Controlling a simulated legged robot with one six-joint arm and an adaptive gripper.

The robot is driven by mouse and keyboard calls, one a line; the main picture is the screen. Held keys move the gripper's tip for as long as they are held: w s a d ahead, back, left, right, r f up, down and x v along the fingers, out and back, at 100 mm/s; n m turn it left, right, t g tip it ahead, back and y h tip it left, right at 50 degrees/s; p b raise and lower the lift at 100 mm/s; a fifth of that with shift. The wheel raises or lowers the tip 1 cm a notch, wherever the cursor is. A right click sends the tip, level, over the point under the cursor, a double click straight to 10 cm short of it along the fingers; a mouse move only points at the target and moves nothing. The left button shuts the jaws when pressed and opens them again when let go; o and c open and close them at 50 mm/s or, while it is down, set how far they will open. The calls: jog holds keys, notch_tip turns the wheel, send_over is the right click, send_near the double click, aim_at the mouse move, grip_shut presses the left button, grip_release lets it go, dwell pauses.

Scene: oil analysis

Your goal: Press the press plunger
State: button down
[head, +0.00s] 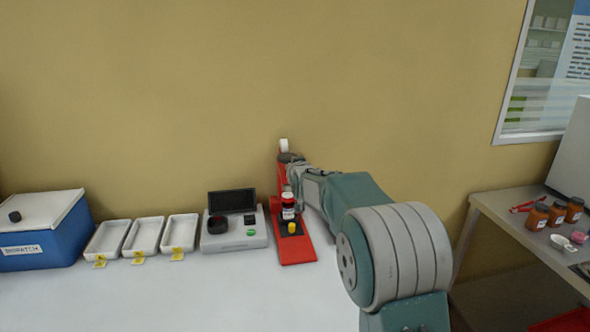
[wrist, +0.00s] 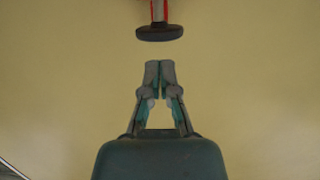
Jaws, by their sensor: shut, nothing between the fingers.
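The red press (head: 297,250) stands on the white table, its upright partly hidden behind my arm. Its plunger shows in the wrist view as a dark, flat disc (wrist: 160,33) below a red and grey stem at the top edge. In the head view a dark disc (head: 289,157) is near the top of the press. My gripper (wrist: 160,65) is shut and empty, with its fingertips a small gap below the disc in the wrist picture. In the head view my gripper (head: 302,166) is beside the press top; contact cannot be told there.
A dark-capped jar (head: 288,206) and a yellow piece (head: 293,228) are at the press base. Left of it are a grey device (head: 234,240), white trays (head: 143,237) and a blue box (head: 42,245). A side table (head: 500,205) with brown bottles stands right. The front table is clear.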

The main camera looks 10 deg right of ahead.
jog(key=shift+v, duration=1.45)
jog(key=s+r+g, duration=0.3)
jog(key=s+g, duration=0.2)
jog(key=s, duration=1.8)
jog(key=s+f+g, duration=0.2)
jog(key=s+f, duration=0.2)
jog(key=s, duration=0.8)
jog(key=s+f+g, duration=0.2)
jog(key=s+f, duration=0.2)
jog(key=s, duration=0.9)
jog(key=shift+f+g, duration=0.15)
jog(key=shift+g, duration=0.15)
